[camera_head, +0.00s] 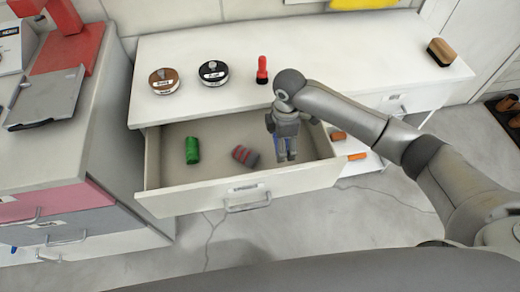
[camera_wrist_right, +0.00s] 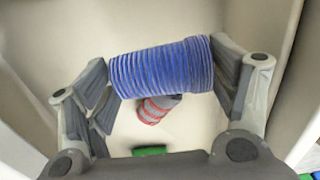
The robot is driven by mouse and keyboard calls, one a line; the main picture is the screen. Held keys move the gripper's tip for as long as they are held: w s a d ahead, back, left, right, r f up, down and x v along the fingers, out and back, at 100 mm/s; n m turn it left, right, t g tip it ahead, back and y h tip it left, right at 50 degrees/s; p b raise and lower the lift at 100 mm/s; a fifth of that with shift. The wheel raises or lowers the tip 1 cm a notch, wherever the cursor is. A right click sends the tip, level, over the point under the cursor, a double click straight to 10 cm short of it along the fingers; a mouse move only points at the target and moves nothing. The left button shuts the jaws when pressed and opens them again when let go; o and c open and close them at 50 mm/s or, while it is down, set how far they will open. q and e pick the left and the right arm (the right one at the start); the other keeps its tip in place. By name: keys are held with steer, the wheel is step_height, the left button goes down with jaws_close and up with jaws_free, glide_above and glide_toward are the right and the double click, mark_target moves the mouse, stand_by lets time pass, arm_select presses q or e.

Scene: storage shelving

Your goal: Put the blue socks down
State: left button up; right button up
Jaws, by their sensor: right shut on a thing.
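The blue socks (camera_wrist_right: 162,70) are a ribbed blue roll held between the two fingers of my right gripper (camera_wrist_right: 165,85) in the right wrist view. In the head view my right gripper (camera_head: 285,143) points down into the right part of the open drawer (camera_head: 245,190), and only a little blue shows at its fingers. I cannot tell whether the socks touch the drawer floor. A grey and red striped sock roll (camera_head: 245,155) and a green sock roll (camera_head: 192,150) lie in the drawer to the left of the gripper. My left gripper is not in view.
Two round tins, one brown (camera_head: 164,81) and one black (camera_head: 213,72), and a red bottle (camera_head: 262,70) stand on the white top (camera_head: 330,60) behind the drawer. A brush (camera_head: 441,51) lies at the far right. Orange items (camera_head: 357,156) sit right of the drawer.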

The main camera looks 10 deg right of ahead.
step_height(320, 180, down, 8)
steer(key=shift+r, duration=0.2)
steer(key=shift+f, duration=0.1)
steer(key=o, duration=1)
step_height(320, 180, up, 12)
steer(key=shift+r, duration=0.15)
